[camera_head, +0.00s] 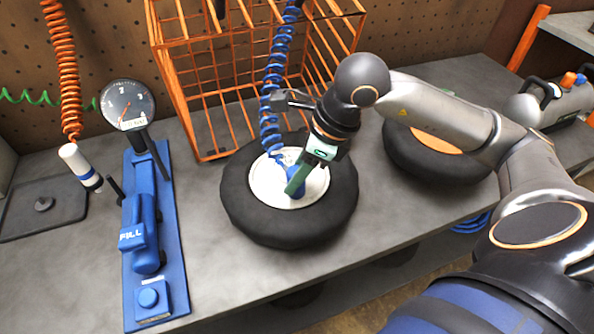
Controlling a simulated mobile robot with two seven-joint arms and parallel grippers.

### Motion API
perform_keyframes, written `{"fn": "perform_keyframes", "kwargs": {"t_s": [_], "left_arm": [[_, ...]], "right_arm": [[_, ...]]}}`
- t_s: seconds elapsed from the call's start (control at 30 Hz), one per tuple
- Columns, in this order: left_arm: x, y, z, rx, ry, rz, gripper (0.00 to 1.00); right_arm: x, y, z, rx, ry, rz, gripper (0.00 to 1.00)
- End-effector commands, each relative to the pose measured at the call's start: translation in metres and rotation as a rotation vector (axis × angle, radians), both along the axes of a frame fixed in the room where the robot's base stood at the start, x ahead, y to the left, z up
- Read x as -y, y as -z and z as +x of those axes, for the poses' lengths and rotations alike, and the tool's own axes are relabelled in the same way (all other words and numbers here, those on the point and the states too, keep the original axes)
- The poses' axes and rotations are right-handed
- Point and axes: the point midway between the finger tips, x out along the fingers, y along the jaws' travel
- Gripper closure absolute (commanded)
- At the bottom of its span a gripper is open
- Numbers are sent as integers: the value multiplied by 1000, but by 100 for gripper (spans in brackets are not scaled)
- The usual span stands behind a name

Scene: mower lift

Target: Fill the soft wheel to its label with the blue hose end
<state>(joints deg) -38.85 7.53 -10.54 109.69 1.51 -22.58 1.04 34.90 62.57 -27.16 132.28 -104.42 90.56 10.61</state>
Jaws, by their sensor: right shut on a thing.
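A black tyre with a white hub (335,205) lies flat on the grey bench. My right gripper (297,183) is over the hub, pointing down, and is shut on the blue hose end (290,158). The hose end is at the hub, partly hidden by the fingers; whether it is seated on a valve I cannot tell. The coiled blue hose (272,85) runs up from it. A round gauge (127,103) stands on a blue base (172,230) with a FILL lever (140,235). The wheel's label is not readable. My left gripper is not in view.
An orange wire cage (200,85) stands behind the wheel. A second tyre with an orange hub (430,165) lies to the right. An orange coiled hose (65,70) hangs at the left above a white-and-blue end (80,165). A grey tank (560,105) stands far right.

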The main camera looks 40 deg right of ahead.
Motion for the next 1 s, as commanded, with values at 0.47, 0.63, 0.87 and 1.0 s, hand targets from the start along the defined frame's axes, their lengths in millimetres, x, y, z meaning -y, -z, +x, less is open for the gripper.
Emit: {"fn": "perform_keyframes", "kwargs": {"t_s": [0.47, 0.63, 0.87, 1.0], "left_arm": [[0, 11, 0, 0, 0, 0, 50], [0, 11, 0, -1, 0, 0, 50], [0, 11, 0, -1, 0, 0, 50], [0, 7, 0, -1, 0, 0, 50]], "right_arm": [[0, 10, 0, 1, 0, 0, 100], [0, 10, 0, 1, 0, 0, 47], [0, 10, 0, -1, 0, -1, 46], [2, 4, -2, -1, 0, -1, 46]]}}
